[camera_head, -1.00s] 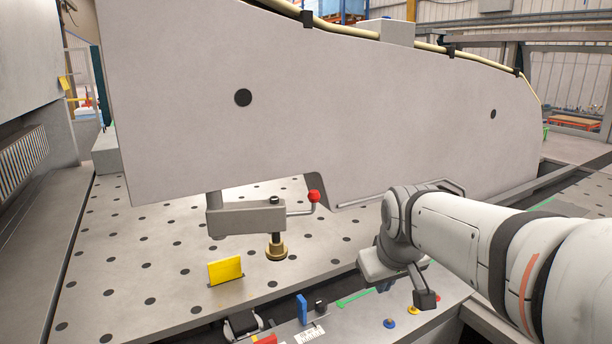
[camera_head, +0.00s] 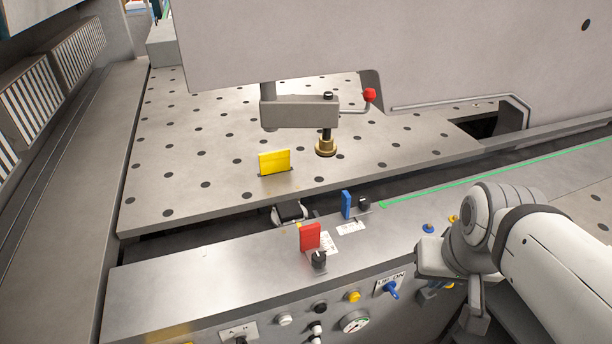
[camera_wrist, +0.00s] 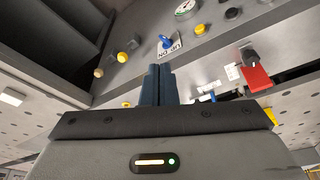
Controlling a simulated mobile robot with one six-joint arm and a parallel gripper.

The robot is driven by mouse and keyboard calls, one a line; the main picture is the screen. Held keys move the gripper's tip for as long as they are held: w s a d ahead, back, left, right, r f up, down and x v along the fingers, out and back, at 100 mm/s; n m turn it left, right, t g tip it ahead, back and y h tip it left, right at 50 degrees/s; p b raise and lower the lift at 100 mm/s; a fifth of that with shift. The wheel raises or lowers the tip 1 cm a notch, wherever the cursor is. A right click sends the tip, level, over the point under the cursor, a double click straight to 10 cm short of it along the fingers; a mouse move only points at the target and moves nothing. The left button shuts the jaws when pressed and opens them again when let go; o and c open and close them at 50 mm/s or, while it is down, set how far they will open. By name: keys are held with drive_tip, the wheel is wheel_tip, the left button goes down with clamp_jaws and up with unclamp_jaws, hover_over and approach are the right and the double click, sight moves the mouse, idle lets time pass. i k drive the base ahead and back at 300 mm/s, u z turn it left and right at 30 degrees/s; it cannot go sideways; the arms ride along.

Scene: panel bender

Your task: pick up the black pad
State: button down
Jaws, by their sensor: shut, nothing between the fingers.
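A small black pad-like block (camera_head: 290,211) sits in the dark gap between the perforated table and the front control panel in the head view. It rests on a light metal part, and I cannot be sure that it is the black pad. My gripper (camera_head: 429,294) is to the right of it, by the right part of the control panel. In the wrist view its two dark fingers (camera_wrist: 160,76) are together and empty. I cannot make out the black pad for certain in the wrist view.
A red tab (camera_head: 310,236), a blue tab (camera_head: 346,204) and black knobs stand on the panel top. A yellow tab (camera_head: 274,162) and a clamp arm (camera_head: 298,111) with a red-balled lever (camera_head: 370,95) are over the table. Buttons and a gauge (camera_head: 354,322) line the panel front.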

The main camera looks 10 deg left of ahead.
sight(288, 210)
drive_tip(key=u, duration=0.4)
drive_tip(key=k, duration=1.3)
drive_tip(key=u, duration=0.05)
drive_tip(key=i, duration=1.7)
drive_tip(key=u, duration=0.5)
